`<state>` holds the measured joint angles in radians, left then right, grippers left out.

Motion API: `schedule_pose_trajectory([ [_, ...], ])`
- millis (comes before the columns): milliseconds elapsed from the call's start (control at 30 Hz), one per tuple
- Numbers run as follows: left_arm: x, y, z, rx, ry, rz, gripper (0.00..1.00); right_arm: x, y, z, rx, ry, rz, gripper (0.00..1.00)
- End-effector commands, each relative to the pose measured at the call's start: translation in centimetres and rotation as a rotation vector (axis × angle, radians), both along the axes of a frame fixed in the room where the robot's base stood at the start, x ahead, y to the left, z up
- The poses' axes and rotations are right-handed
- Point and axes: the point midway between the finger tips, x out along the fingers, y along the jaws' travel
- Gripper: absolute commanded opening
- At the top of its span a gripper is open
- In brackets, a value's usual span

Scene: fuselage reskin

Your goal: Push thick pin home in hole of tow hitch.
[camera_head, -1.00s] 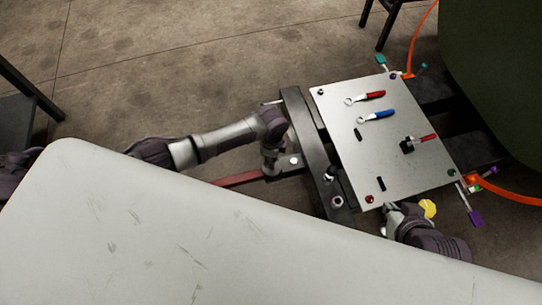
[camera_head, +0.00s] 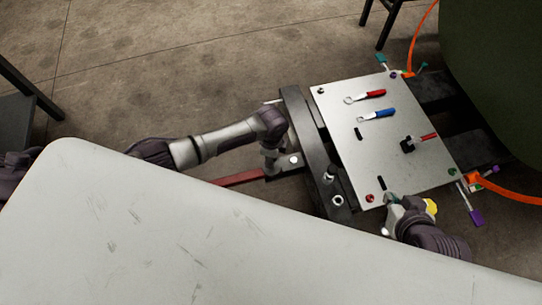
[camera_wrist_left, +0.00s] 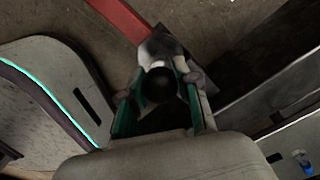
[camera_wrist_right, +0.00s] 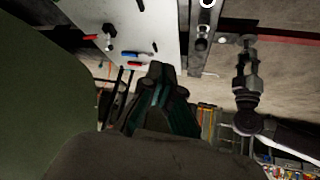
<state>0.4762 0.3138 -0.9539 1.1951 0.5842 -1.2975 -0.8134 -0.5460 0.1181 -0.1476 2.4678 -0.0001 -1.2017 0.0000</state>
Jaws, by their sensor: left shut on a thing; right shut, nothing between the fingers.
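My left gripper (camera_head: 270,166) is over the end of the red bar, at the dark tow hitch plate (camera_head: 287,168) left of the long dark beam. In the left wrist view its two fingers (camera_wrist_left: 160,95) are shut on a round black-headed piece, which looks like the thick pin (camera_wrist_left: 158,85). The pin's lower part and the hole are hidden, so I cannot tell how deep it sits. My right gripper (camera_head: 391,200) is shut and empty near the panel's front corner; its closed fingers also show in the right wrist view (camera_wrist_right: 158,88).
A light metal panel (camera_head: 345,100) carries red- and blue-handled tools. A large pale surface (camera_head: 150,230) fills the foreground.

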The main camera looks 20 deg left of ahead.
Motion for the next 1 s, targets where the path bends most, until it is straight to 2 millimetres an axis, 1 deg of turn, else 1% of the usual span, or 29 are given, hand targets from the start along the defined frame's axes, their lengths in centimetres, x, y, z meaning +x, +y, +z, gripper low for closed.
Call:
schedule_pose_trajectory([
  [1000,0.0,0.0,-0.7,0.000,0.000,0.000,0.00,1.8,0.6,1.1,0.021,-0.104,0.007,0.00],
])
